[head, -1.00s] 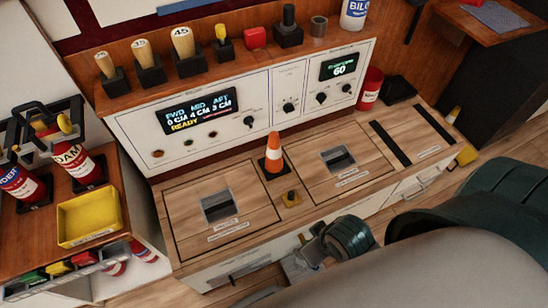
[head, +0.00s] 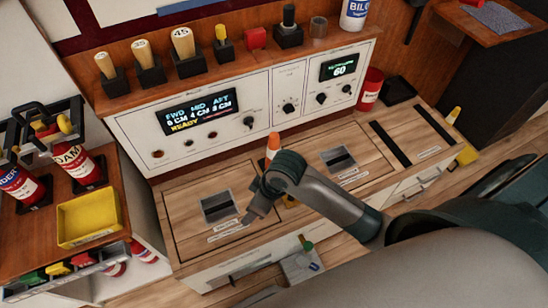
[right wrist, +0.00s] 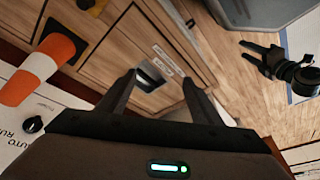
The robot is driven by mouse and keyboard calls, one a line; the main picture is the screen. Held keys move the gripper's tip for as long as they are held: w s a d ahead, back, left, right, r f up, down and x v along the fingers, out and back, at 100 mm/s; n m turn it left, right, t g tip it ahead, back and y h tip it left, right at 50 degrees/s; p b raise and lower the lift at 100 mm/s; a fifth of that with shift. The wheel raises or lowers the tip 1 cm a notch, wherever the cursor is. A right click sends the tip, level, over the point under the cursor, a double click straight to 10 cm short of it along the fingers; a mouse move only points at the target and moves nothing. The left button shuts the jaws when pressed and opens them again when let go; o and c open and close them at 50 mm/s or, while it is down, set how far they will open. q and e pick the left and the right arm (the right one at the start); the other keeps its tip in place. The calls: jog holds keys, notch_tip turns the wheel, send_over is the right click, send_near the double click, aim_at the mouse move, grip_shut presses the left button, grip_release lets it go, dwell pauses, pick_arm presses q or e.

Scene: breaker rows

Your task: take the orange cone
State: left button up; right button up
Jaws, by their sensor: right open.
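The orange cone (head: 273,143) with a white band stands on the wooden counter below the control panel. In the head view my right arm hides its lower part. In the right wrist view the cone (right wrist: 40,65) lies off to the left of the jaws, apart from them. My right gripper (head: 248,217) is open and empty, in front of the cone and to its left, near the left recessed handle. The right wrist view shows its two spread fingers (right wrist: 157,82) with nothing between them. My left gripper does not show in the head view.
A left hatch handle (head: 217,206) and a right hatch handle (head: 338,158) are set in the counter. The panel (head: 290,100) rises behind. A yellow tray (head: 88,218) is at left. A dark jointed thing (right wrist: 275,65) at right in the wrist view is unclear.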

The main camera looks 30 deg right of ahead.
jog(key=w+d+r+n+g+h, duration=0.1)
jog(key=w+d+r, duration=0.1)
jog(key=w, duration=0.3)
jog(key=w+d+r+n, duration=0.1)
jog(key=w+d+r, duration=0.1)
jog(key=w, duration=0.3)
notch_tip(320, 180, up, 9)
jog(key=m+g+h, duration=0.1)
jog(key=g+h, duration=0.1)
send_over(274, 135)
jog(key=shift+s+r, duration=0.1)
jog(key=shift+r, duration=0.05)
notch_tip(274, 135, down, 11)
jog(key=shift+f, duration=0.6)
jog(key=shift+d+f, duration=0.1)
jog(key=shift+f, duration=2.55)
jog(key=shift+w+r, duration=0.1)
jog(key=shift+w, duration=0.1)
grip_shut()
